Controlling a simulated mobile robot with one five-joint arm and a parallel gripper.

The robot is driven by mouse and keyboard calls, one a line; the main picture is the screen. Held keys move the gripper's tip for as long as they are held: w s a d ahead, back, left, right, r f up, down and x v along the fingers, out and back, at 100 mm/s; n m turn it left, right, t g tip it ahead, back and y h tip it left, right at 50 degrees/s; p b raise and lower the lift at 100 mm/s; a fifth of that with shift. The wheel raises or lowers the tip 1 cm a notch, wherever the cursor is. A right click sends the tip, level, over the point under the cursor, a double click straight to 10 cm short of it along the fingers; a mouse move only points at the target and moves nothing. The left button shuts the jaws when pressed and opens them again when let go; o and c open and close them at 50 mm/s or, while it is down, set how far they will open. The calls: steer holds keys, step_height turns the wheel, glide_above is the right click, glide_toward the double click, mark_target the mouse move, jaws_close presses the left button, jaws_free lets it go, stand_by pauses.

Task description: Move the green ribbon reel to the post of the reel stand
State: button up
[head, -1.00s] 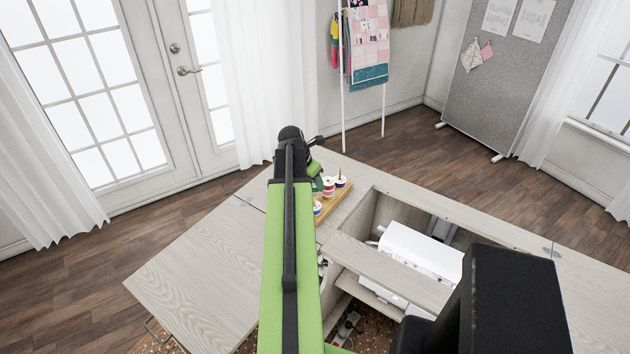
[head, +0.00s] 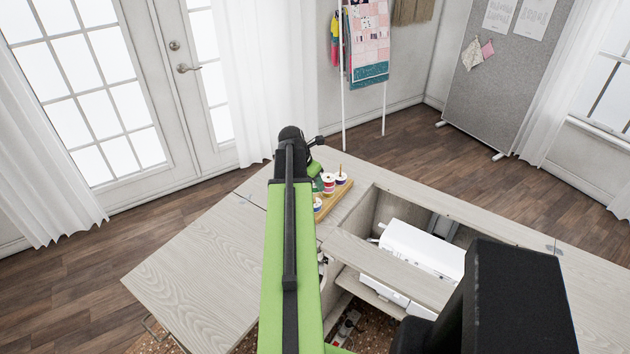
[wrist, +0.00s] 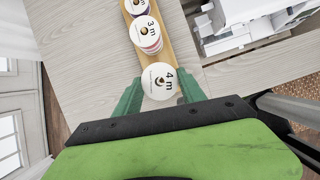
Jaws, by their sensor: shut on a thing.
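In the wrist view, the two green fingers of my gripper (wrist: 160,95) are shut on a reel with a white round face marked "4 m" (wrist: 161,75). Its ribbon colour is hidden from this angle. It sits at the near end of the wooden reel stand (wrist: 182,50), and I cannot tell whether it touches the stand. The stand is a long narrow board, also in the head view (head: 335,201). Another reel marked "3 m" (wrist: 147,34) is farther along it. In the head view, my arm hides part of the stand.
The head view shows a red-and-white reel (head: 328,184) and a purple-and-white reel (head: 341,180) on the stand. The pale wooden cabinet top (head: 195,285) is bare to the left. An open well holding a white machine (head: 420,248) lies to the right.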

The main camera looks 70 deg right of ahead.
steer(key=shift+f+b, duration=1.3)
steer(key=shift+f, duration=0.1)
steer(key=o, duration=1.4)
steer(key=shift+w+a+r+p, duration=0.1)
steer(key=shift+a+r+p, duration=0.05)
steer(key=shift+r+p, duration=0.4)
steer(key=p+v, duration=1.5)
steer(key=v, duration=0.1)
steer(key=shift+a, duration=0.2)
